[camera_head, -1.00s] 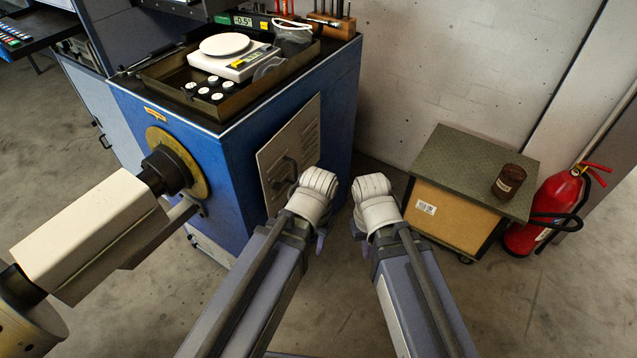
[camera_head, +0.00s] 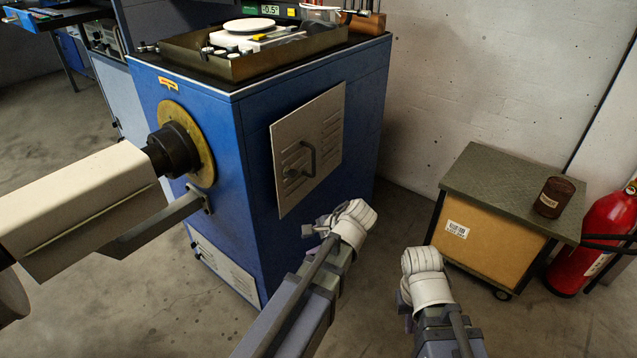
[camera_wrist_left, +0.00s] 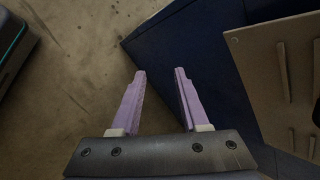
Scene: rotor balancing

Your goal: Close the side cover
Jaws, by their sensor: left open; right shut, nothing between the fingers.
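The side cover (camera_head: 308,150) is a beige louvred panel with a dark handle on the right-hand face of the blue machine (camera_head: 255,200). Its edge also shows at the right of the left wrist view (camera_wrist_left: 275,75); I cannot tell how wide a gap lies behind it. My left gripper (camera_wrist_left: 160,73) is open and empty, with its purple fingers apart. In the head view it is below and in front of the cover, mostly hidden by its wrist. My right gripper (camera_head: 404,302) is shut and empty, further right, mostly hidden by its arm, and away from the cover.
A low wheeled cabinet (camera_head: 495,200) with a brown jar (camera_head: 553,197) stands at right, beside a red fire extinguisher (camera_head: 604,235). A tray with a scale (camera_head: 255,35) sits on the machine. A beige motor-like housing (camera_head: 75,205) extends left. Floor before the cover is free.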

